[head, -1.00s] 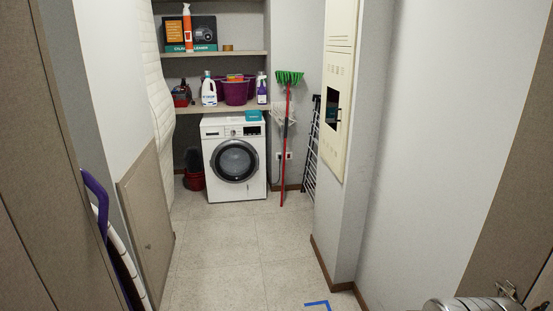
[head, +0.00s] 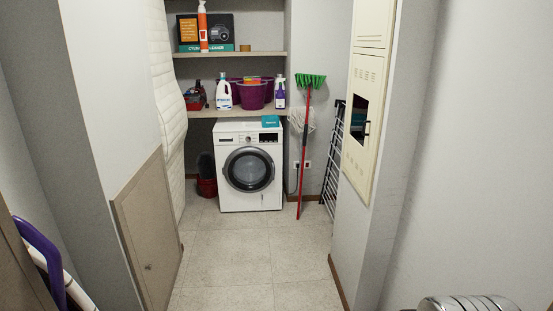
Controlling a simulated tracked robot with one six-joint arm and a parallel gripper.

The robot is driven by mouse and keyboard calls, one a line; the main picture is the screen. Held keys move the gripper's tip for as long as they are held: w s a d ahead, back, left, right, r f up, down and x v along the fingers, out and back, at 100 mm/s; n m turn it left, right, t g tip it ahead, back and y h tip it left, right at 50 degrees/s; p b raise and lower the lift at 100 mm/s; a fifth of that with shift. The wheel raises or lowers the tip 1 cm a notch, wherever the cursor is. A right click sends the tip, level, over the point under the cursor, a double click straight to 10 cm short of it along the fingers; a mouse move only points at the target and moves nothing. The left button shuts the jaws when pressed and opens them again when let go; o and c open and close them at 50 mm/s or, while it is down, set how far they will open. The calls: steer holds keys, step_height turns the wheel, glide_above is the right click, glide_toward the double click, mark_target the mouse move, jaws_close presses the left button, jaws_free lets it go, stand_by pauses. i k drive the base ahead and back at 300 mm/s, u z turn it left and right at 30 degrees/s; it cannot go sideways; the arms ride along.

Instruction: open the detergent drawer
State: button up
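The detergent drawer (head: 227,139) is at the upper left of the front of the white washing machine (head: 232,199). It looks shut, but it is small at this distance. The machine stands on the floor at the far end of the closet, under a shelf, with its round dark door closed. A teal box (head: 270,121) lies on its top at the right. My gripper is not in view. A ribbed metallic part at the bottom right edge appears to be mine.
The tiled floor (head: 232,250) ahead is clear up to the machine. A low wood panel (head: 150,230) stands on the left, with a purple-handled object (head: 40,245) nearer. A red-handled broom (head: 304,150) and a folded rack (head: 333,155) lean right of the machine. A wall corner juts in from the right.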

mark_target(227, 134)
steer(key=u, duration=0.2)
steer(key=i, duration=1.45)
steer(key=u, duration=0.35)
steer(key=i, duration=2.1)
steer(key=z, duration=0.25)
